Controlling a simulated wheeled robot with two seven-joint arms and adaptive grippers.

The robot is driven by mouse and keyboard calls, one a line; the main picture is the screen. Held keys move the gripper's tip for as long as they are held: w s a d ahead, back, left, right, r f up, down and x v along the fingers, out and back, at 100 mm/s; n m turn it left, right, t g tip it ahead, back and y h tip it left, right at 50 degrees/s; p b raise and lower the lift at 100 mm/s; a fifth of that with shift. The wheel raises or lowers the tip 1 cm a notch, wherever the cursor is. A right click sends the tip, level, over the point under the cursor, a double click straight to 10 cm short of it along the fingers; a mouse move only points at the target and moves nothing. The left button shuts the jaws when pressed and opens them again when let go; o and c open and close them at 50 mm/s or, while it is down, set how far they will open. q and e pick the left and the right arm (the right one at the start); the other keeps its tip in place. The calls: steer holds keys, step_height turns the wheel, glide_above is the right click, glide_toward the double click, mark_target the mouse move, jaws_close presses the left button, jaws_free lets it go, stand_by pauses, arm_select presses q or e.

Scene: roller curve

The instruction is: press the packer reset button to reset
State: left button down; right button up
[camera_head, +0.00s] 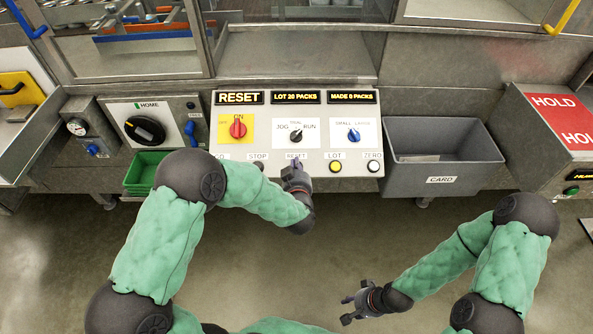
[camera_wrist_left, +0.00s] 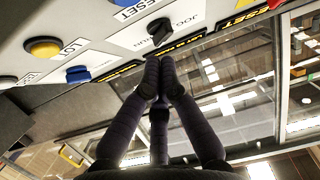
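The packer control panel (camera_head: 226,137) stands in the middle of the head view. Its RESET label (camera_head: 295,156) sits in the lower row and also shows in the left wrist view (camera_wrist_left: 135,8). My left gripper (camera_head: 291,167) is just below that label, over the spot of the reset button, which it hides. In the left wrist view its fingers (camera_wrist_left: 160,72) are together with nothing between them. I cannot tell whether it touches the button. My right gripper (camera_head: 346,309) is open and empty over the floor, low in the head view.
A yellow LOT button (camera_head: 335,166) and a white ZERO button (camera_head: 373,165) lie to the right. A red switch (camera_head: 238,127), black knob (camera_head: 296,135) and blue knob (camera_head: 354,134) sit above. A grey bin (camera_head: 443,155) and green bin (camera_head: 146,169) flank the panel.

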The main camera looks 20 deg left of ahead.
arm_select(q)
steer(key=shift+w+a+f+b, duration=0.1)
steer(key=shift+w+f+b, duration=0.3)
steer(key=shift+f+b, duration=0.25)
steer(key=shift+w+a+f+b, duration=0.15)
steer(key=shift+w+f+b, duration=0.35)
steer(key=shift+f, duration=0.3)
steer(key=shift+w+a+f+b, duration=0.1)
steer(key=shift+w+f+b, duration=0.25)
steer(key=shift+f+b, duration=0.3)
steer(key=shift+f, duration=0.25)
steer(key=shift+w+f, duration=0.2)
steer(key=shift+f, duration=0.05)
steer(key=shift+w+a+f+b, duration=0.15)
steer(key=shift+f+b, duration=0.2)
steer(key=shift+b, duration=0.2)
stand_by(0.3)
steer(key=shift+r, duration=0.15)
stand_by(0.3)
steer(key=shift+s+r+p, duration=0.4)
steer(key=shift+r+p, duration=0.2)
steer(key=shift+p, duration=0.15)
steer(key=r+p, duration=0.1)
steer(key=s+r+p, duration=0.1)
steer(key=r, duration=0.1)
steer(key=s+d+r+p, duration=0.1)
steer(key=p, duration=0.1)
steer(key=shift+s+r, duration=0.2)
